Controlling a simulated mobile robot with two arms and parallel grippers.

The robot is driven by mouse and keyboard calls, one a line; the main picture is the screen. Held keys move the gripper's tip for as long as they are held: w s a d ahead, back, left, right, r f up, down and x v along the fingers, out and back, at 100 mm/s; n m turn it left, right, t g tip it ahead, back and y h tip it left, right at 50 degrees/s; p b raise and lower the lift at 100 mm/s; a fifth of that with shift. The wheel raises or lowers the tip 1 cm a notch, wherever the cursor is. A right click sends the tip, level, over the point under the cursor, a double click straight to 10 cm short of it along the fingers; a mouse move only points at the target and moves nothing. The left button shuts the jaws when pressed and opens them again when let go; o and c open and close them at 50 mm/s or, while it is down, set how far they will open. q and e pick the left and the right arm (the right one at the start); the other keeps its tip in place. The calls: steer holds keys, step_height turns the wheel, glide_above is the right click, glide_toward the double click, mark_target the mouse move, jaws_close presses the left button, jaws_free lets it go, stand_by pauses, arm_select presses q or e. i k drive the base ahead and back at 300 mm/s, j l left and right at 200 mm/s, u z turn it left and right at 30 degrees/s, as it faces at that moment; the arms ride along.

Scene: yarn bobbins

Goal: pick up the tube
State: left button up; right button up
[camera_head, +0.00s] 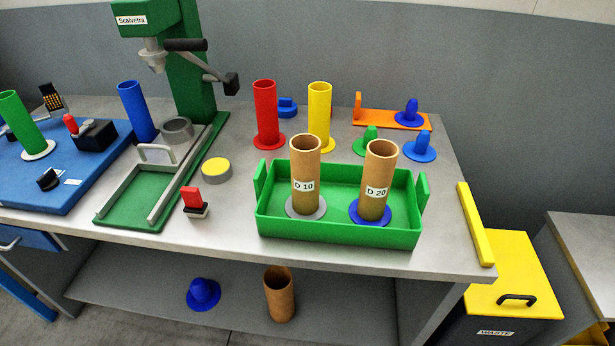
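Several tubes are in view. A brown cardboard tube labelled D 10 (305,165) stands upright on a grey flanged base at the left of the green tray (336,237). A brown tube labelled D 20 (379,172) stands on a blue flanged base at the tray's right. Another brown tube (279,298) stands on the lower shelf. A red tube (265,110) and a yellow tube (319,108) stand behind the tray. A blue tube (137,108) and a green tube (22,125) are at the left. Neither of my grippers shows.
A green press (189,80) stands at the back of the grey table. Blue and green plugs (420,148) and an orange holder (392,119) are behind the tray. A yellow bar (475,225) lies along the right edge. A blue plug (203,293) lies on the shelf (240,322).

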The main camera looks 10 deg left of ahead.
mark_target(305, 149)
steer(key=j+z, duration=0.35)
steer(key=k+j+z, duration=0.1)
steer(key=z, duration=0.25)
steer(key=k+j+z, duration=0.2)
steer(key=z, duration=0.15)
